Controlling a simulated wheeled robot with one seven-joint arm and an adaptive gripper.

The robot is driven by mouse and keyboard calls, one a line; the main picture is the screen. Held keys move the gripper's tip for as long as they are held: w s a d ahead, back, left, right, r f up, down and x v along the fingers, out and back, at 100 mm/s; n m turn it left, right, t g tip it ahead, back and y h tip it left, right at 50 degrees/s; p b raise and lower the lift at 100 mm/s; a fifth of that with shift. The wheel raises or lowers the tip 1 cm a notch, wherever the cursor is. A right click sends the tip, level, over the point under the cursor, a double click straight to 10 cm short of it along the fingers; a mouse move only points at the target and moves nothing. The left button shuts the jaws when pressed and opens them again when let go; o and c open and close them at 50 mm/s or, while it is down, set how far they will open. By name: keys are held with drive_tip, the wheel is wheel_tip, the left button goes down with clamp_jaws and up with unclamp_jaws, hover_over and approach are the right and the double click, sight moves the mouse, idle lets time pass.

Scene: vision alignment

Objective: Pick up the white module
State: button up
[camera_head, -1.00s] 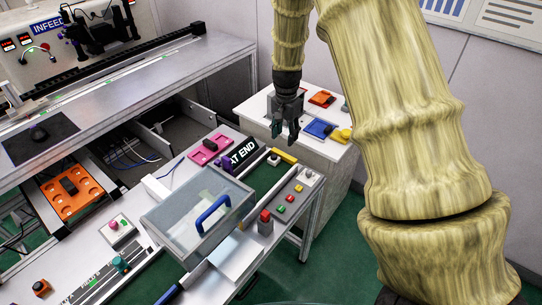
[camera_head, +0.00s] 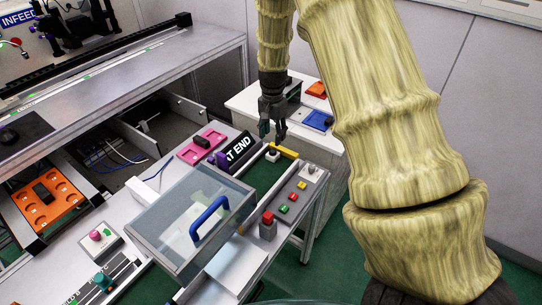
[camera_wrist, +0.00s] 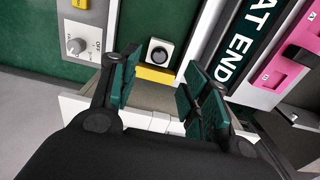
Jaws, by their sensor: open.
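The white module (camera_head: 273,153), a small white block with a round dark top, sits on the green bed of the workbench beside a yellow block. In the wrist view the white module (camera_wrist: 160,53) shows upright, with the yellow block (camera_wrist: 153,74) next to it. My gripper (camera_head: 272,132) hangs pointing down, above and slightly behind the module in the head view. In the wrist view my gripper (camera_wrist: 163,70) is open and empty, its teal finger pads apart, with the module in the gap between them in the picture. The module is apart from the fingers.
An "AT END" sign (camera_head: 238,148) and a pink tray (camera_head: 202,146) stand left of the module. A clear cover with a blue handle (camera_head: 209,218) lies in front. A button panel (camera_head: 289,200) is to the right. Behind stands a white table with blue (camera_head: 318,121) and orange trays.

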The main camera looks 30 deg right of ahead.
sight(272, 152)
wheel_tip(272, 152, down, 3)
drive_tip(key=shift+d+f+p, duration=0.15)
drive_tip(key=shift+p, duration=0.15)
drive_tip(key=shift+a+f+p, duration=0.2)
drive_tip(key=shift+f+p, duration=0.3)
drive_tip(key=shift+f, duration=0.55)
drive_tip(key=shift+a+f+p, duration=0.15)
drive_tip(key=shift+f+p, duration=0.35)
drive_tip(key=shift+f, duration=0.5)
drive_tip(key=shift+s+f, duration=0.1)
drive_tip(key=shift+f, duration=0.75)
drive_tip(key=c, duration=0.8)
